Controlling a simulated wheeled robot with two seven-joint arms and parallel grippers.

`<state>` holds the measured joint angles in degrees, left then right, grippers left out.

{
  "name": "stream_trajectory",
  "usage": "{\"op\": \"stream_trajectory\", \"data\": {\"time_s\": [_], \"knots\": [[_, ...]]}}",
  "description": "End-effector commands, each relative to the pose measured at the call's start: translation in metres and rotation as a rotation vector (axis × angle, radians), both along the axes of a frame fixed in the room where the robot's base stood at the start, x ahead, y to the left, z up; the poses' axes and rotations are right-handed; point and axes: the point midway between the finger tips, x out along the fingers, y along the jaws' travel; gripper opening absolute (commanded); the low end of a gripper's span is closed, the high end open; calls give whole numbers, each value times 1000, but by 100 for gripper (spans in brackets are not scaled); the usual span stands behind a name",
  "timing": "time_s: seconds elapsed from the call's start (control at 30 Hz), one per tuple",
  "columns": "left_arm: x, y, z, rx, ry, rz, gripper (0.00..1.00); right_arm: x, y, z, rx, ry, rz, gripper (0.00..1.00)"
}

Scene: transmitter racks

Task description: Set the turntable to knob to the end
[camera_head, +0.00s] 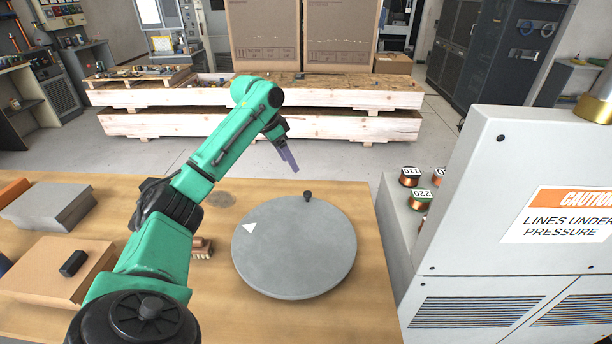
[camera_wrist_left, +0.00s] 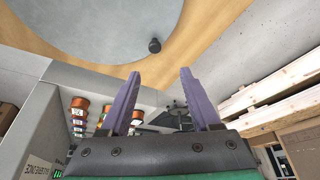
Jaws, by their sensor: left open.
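The turntable (camera_head: 294,252) is a round grey disc on the wooden table. A white triangle mark (camera_head: 249,228) is on its left part, and a small dark knob (camera_head: 307,195) stands at its far edge. My left gripper (camera_head: 292,168) is above the table's far edge, behind and slightly left of the knob, apart from it. In the left wrist view the gripper (camera_wrist_left: 158,88) has its two purple fingers spread with nothing between them. The knob (camera_wrist_left: 155,45) and the turntable (camera_wrist_left: 100,25) show beyond the fingertips there. My right gripper is not in view.
A grey cabinet with a caution sign (camera_head: 570,213) stands right of the table, with several copper coils (camera_head: 410,177) beside it. A brown box (camera_head: 58,268), a grey block (camera_head: 50,207) and a brush-like item (camera_head: 202,248) lie left of the turntable. Wooden pallets (camera_head: 260,123) stand behind.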

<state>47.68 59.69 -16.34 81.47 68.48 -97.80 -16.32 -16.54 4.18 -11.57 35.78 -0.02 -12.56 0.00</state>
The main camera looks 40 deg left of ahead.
Motion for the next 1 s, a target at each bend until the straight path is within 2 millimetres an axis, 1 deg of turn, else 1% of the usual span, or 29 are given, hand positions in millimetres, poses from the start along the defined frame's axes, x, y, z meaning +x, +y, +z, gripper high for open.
{"op": "stream_trajectory", "data": {"time_s": [0.07, 0.17, 0.33, 0.5, 0.6, 0.73, 0.97, 1.0], "knots": [[2, -1, -5, -1, 2, -2, 63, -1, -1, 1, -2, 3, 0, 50], [7, -4, -21, -3, 5, -3, 63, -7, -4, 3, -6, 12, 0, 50], [23, -10, -61, -3, 5, -1, 63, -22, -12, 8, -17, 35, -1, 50], [39, -16, -103, -3, 3, -1, 63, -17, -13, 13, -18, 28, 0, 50], [46, -19, -121, -3, 1, 1, 63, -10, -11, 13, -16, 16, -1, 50], [50, -20, -133, 0, 0, 0, 63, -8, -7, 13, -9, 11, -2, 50], [51, -20, -134, 1, 0, 0, 63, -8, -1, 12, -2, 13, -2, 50], [51, -20, -134, 1, 0, 0, 56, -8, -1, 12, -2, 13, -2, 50]]}}
